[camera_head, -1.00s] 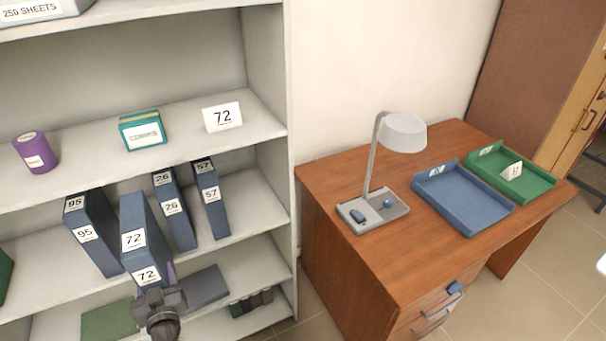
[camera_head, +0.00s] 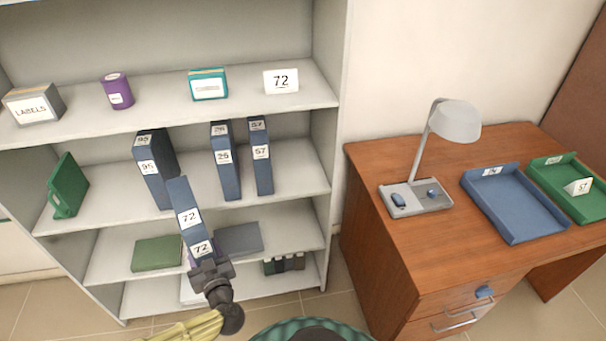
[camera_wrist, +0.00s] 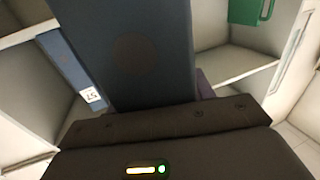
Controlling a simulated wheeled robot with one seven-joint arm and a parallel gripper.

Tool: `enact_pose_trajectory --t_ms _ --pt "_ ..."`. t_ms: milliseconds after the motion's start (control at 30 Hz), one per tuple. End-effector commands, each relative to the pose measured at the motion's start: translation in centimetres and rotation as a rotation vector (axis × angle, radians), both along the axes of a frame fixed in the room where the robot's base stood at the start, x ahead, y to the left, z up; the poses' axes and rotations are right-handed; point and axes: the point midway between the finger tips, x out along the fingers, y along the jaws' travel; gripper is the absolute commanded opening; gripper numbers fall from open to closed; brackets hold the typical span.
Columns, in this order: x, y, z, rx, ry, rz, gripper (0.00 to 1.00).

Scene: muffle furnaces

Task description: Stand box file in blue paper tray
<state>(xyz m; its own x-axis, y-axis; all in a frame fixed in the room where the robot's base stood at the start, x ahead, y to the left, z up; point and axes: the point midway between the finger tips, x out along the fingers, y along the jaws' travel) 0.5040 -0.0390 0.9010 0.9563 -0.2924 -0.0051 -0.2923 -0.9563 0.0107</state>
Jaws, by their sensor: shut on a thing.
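A blue box file labelled 72 (camera_head: 188,218) is held in front of the shelf unit, tilted a little. My gripper (camera_head: 208,266) is shut on its lower end. In the wrist view the box file (camera_wrist: 135,55) fills the middle, rising from my gripper (camera_wrist: 165,120); the fingertips are hidden there. The blue paper tray (camera_head: 515,205) lies empty on the desk at the right, beside the lamp.
Box files 95 (camera_head: 155,170), 26 (camera_head: 225,165) and 57 (camera_head: 261,160) stand on the shelf behind. The desk (camera_head: 405,250) carries a lamp (camera_head: 455,122) and a green tray (camera_head: 572,190) with a card. A green-rimmed round thing (camera_head: 310,330) shows at the bottom edge.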

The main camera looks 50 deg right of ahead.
Motion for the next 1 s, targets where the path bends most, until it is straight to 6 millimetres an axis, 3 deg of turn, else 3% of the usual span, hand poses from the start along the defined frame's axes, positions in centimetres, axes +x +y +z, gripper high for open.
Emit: enact_pose_trajectory --t_ms 433,1000 --pt "-0.9 3.6 -8.4 0.008 -0.005 0.274 0.18" --pt "-1.2 3.9 -9.0 0.009 -0.009 0.296 0.18"
